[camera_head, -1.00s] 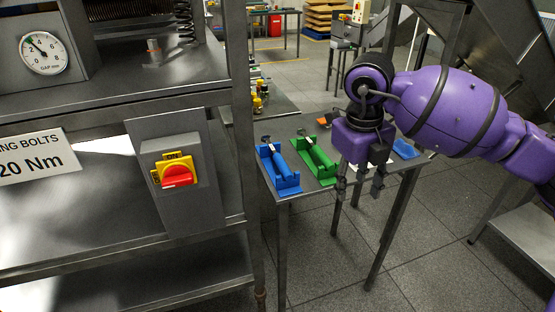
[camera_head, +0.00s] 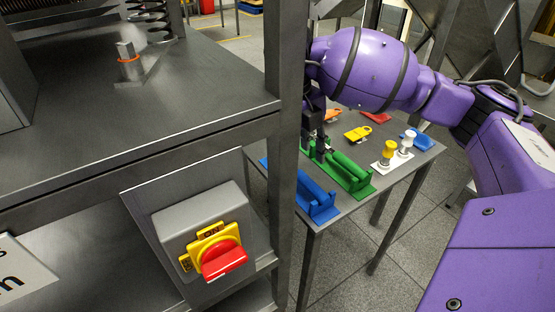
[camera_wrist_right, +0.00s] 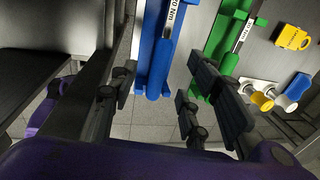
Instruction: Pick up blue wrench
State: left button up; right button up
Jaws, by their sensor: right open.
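The blue wrench (camera_head: 317,189) lies in a blue holder (camera_head: 322,215) at the near left of the small metal table, partly hidden by a shelf post. In the right wrist view the wrench (camera_wrist_right: 163,63) is a blue bar with a white label, and its holder (camera_wrist_right: 146,50) runs alongside. My right gripper (camera_head: 318,145) is above the table near the blue and green holders, partly hidden by the post. In its wrist view my right gripper (camera_wrist_right: 168,95) is open and empty, with the blue wrench showing between its fingers. My left gripper is not in view.
A green holder (camera_head: 352,171) stands just right of the blue one. A yellow padlock-like piece (camera_head: 357,133), a yellow knob (camera_head: 389,150) and a white knob (camera_head: 406,141) are farther right. A shelf post (camera_head: 283,110) and red switch (camera_head: 222,262) stand left.

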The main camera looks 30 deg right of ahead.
aim_at(303, 176)
jog(key=f, duration=0.2)
jog(key=d+f, duration=0.1)
jog(key=f, duration=0.2)
jog(key=f+p, duration=0.1)
jog(key=f, duration=0.1)
jog(key=shift+d+f, duration=0.15)
jog(key=shift+d, duration=0.1)
jog(key=shift+c, duration=0.5)
grip_shut()
